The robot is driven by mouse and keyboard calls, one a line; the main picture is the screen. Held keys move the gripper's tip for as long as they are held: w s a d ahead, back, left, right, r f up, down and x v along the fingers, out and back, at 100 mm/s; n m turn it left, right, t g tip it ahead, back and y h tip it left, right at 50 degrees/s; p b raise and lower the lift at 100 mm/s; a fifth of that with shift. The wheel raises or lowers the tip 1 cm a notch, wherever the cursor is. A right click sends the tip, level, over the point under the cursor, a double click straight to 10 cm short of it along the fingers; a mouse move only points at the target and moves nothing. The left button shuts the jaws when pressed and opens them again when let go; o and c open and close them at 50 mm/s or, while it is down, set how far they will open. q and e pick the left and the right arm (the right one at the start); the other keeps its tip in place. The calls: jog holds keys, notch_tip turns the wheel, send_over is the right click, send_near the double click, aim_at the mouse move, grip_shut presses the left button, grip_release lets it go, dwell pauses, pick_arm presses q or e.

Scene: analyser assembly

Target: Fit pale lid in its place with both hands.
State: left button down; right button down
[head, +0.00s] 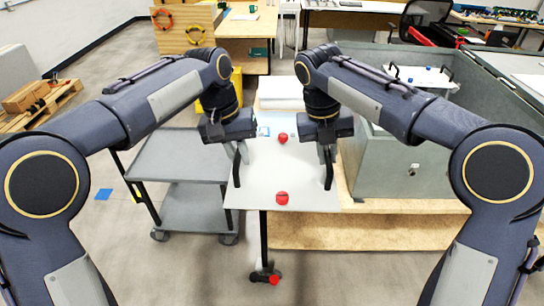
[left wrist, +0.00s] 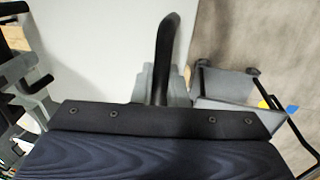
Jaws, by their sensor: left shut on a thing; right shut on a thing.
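The pale lid (head: 262,185) is a flat, light panel with a black handle on each side and red knobs (head: 282,198) along its middle. It is held roughly level in front of me, between my arms. My left gripper (head: 238,146) is shut on the left black handle (head: 237,170). My right gripper (head: 326,146) is shut on the right black handle (head: 328,172). In the left wrist view the lid (left wrist: 105,45) lies beside the curved handle (left wrist: 167,45), with grey fingers (left wrist: 160,85) around its base. What lies directly under the lid is hidden.
A grey two-shelf cart (head: 180,155) stands to the left. A large grey open-topped housing (head: 400,165) on a wooden base (head: 370,232) stands to the right, with another white panel (head: 422,77) inside. A black post (head: 264,235) shows below the lid.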

pick_arm(q)
jog(key=shift+d, duration=0.1)
pick_arm(e)
jog(key=shift+d, duration=0.1)
pick_arm(q)
jog(key=shift+f, duration=0.1)
pick_arm(e)
jog(key=shift+f, duration=0.15)
